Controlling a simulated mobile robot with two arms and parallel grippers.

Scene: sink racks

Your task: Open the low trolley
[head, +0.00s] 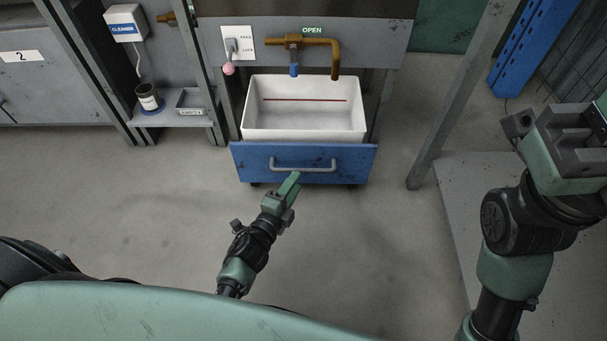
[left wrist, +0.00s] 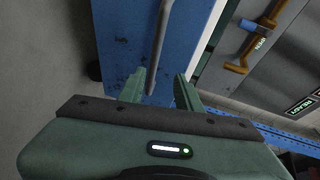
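The low trolley has a scuffed blue front panel (head: 255,165) with a grey bar handle (head: 322,168) and dark feet or wheels below. Behind the panel, its white tub (head: 305,124) shows, with a red line on its inner back wall. My left gripper (head: 291,182) is just in front of the panel, near the handle's lower edge. In the left wrist view the two green fingers (left wrist: 158,90) are apart, and the handle (left wrist: 158,40) lies ahead of the gap. Contact cannot be told. My right gripper (head: 560,135) is at the upper right, away from the trolley; its fingers are unclear.
A brass tap (head: 318,45) with a blue-tipped valve hangs over the tub, under an OPEN sign (head: 312,30). A lever plate (head: 238,47) is left of it. A jar (head: 149,98) stands on a left shelf. A grey post (head: 455,100) stands right. The floor before the trolley is clear.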

